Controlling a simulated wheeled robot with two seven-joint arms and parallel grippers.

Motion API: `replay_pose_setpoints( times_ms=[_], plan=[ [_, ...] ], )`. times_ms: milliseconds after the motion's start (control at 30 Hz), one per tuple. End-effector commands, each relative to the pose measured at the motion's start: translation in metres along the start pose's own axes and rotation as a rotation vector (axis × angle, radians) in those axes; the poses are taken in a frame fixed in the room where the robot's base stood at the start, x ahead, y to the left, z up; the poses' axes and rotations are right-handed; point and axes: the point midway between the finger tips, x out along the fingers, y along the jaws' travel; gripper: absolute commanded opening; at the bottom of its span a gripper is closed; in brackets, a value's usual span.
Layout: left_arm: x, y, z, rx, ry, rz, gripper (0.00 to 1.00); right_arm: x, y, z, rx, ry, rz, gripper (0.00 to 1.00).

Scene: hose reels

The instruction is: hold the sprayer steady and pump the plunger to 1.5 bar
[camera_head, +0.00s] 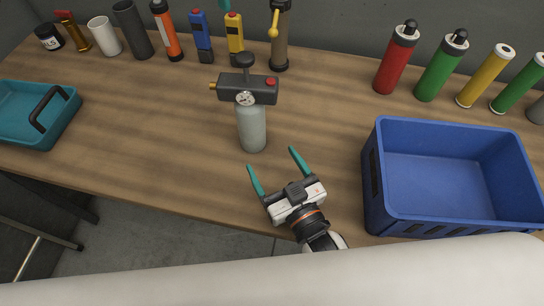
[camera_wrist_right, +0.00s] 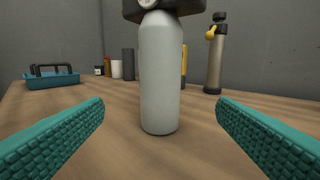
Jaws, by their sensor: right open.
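The sprayer (camera_head: 252,128) stands upright on the wooden table, with a pale grey bottle, a dark head with a gauge (camera_head: 245,98), and a black plunger knob (camera_head: 244,61) on top. In the right wrist view the sprayer's bottle (camera_wrist_right: 160,75) stands ahead, between the fingers in the picture; its top is cut off. My right gripper (camera_head: 273,164) is open and empty, with teal fingers spread, in front of the bottle and apart from it. It also shows in the right wrist view (camera_wrist_right: 160,135). My left gripper is not in view.
A blue crate (camera_head: 450,226) stands at the right, near my right gripper. A teal tray (camera_head: 60,128) with a black handle is at the far left. Several bottles, tools and cylinders line the back, including a red cylinder (camera_head: 397,62). The table left of the sprayer is clear.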

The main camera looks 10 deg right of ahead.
Motion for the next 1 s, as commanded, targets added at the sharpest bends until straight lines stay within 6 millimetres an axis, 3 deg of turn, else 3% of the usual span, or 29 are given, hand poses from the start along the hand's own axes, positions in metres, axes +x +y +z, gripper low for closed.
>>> replay_pose_setpoints(
  times_ms=[167, 600, 800, 1000],
  plan=[
    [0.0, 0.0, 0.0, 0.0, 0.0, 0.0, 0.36, 0.018, 0.0, 0.001, 0.011, 0.0, -0.001, 0.81],
    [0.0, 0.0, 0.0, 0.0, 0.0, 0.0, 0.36, 0.097, 0.0, 0.0, 0.009, 0.0, 0.001, 0.81],
    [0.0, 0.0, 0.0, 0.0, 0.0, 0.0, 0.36, 0.116, 0.0, 0.0, 0.008, 0.001, 0.001, 0.81],
    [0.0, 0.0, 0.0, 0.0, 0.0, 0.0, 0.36, 0.12, 0.0, -0.001, 0.009, 0.002, 0.001, 0.81]
  ],
)
